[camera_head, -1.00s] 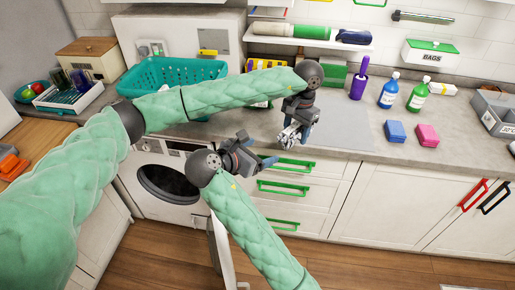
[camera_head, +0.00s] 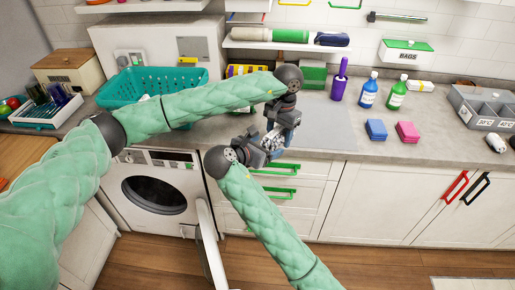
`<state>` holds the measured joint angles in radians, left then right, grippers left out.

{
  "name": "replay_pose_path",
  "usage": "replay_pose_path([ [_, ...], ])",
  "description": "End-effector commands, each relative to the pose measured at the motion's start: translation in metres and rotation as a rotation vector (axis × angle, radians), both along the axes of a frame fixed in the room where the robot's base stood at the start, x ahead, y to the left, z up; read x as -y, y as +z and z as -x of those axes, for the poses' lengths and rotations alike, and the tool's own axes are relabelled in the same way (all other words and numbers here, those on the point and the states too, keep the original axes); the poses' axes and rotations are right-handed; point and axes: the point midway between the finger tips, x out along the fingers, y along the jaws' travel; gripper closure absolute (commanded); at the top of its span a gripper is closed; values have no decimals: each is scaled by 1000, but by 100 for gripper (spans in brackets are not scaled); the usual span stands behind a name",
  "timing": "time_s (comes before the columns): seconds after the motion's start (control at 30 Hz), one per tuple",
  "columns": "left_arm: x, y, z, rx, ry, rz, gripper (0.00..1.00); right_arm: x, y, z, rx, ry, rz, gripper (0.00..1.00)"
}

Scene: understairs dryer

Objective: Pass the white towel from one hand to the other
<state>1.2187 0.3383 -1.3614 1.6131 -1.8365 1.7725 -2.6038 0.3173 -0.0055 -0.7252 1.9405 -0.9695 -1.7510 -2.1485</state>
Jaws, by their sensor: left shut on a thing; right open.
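My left gripper (camera_head: 277,133) is over the counter's front edge, shut on the white towel (camera_head: 270,141). Only a small, crumpled whitish part of the towel shows between the grippers. My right gripper (camera_head: 266,148) is open, close below and left of the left gripper, with its fingers at the towel. The two grippers overlap in the picture, so I cannot tell whether the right fingers are around the towel or just beside it.
A teal basket (camera_head: 128,84) stands on the counter (camera_head: 440,146) at left. Blue (camera_head: 368,93) and green (camera_head: 396,95) bottles and blue and pink blocks are at right. The washer (camera_head: 160,160) has its door (camera_head: 210,240) open below. Rolled cloths lie on the shelf (camera_head: 290,46).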

Motion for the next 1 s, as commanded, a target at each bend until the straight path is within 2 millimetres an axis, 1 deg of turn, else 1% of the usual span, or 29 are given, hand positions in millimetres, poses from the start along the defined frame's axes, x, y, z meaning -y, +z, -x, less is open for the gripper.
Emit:
replay_pose_path([
  [0.17, 0, 0, 0, 0, 0, 0, 70, 5, -4, -6, -1, 0, -1, 23],
  [0.43, 0, 0, 0, 0, 0, 0, 70, 5, -4, -7, -1, 0, -1, 23],
  [0.47, 0, 0, 0, 0, 0, 0, 70, 5, -4, -7, -1, 0, -1, 27],
  [0.5, 0, 0, 0, 0, 0, 0, 70, 5, -4, -7, -1, 0, -1, 34],
  [0.57, 0, 0, 0, 0, 0, 0, 70, 5, -4, -7, -1, 0, -1, 46],
  [0.6, 0, 0, 0, 0, 0, 0, 70, 5, -4, -7, -1, 0, -1, 54],
  [0.67, 0, 0, 0, 0, 0, 0, 70, 5, -4, -7, -1, 1, -1, 66],
  [0.7, 0, 0, 0, 0, 0, 0, 70, 5, -4, -7, -1, 1, -1, 73],
  [0.73, 0, 0, 0, 0, -1, 0, 70, 5, -4, -7, -1, 1, -1, 74],
  [0.77, 0, 0, 0, 0, -1, 0, 44, 5, -4, -7, -1, 1, -1, 74],
  [0.8, 1, 0, 0, -1, -1, 1, 36, 5, -4, -7, -1, 1, -1, 74],
  [0.87, 1, 0, 0, -1, -1, 1, 24, 5, -4, -7, -1, 1, -1, 74],
  [0.9, 0, 0, 0, -1, -1, 1, 20, 5, -4, -7, -1, 1, -1, 74],
  [1.0, 0, 0, 0, 0, -1, 0, 20, 5, -4, -7, -1, 1, -1, 74],
])
